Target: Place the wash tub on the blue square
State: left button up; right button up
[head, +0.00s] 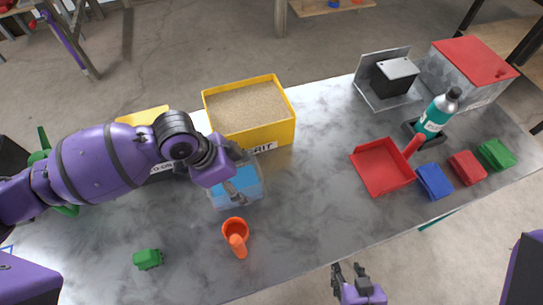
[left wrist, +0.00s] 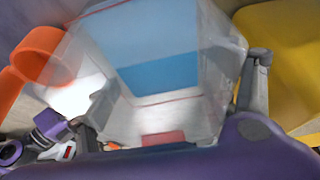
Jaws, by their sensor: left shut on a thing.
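The wash tub (head: 250,186) looks like a clear box with light blue inside, at the middle left of the table just in front of the yellow box. In the left wrist view the tub (left wrist: 160,60) fills the middle, with thin red lines on its walls. My left gripper (head: 236,172) is shut on the tub, its fingers at the tub's wall. I cannot tell whether the tub touches the table, nor whether the blue is its contents or a surface seen through it. My right gripper (head: 349,272) is empty and open beyond the table's front edge.
A yellow grit box (head: 250,135) stands behind the tub. An orange cup (head: 235,232) is close in front, a green block (head: 147,259) at front left. A red tray (head: 382,167), blue block (head: 434,181) and teal bottle (head: 437,113) stand right. The table's middle is clear.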

pick_arm(q)
jog(key=o, duration=2)
jog(key=shift+f, duration=0.15)
jog(key=shift+o, duration=0.2)
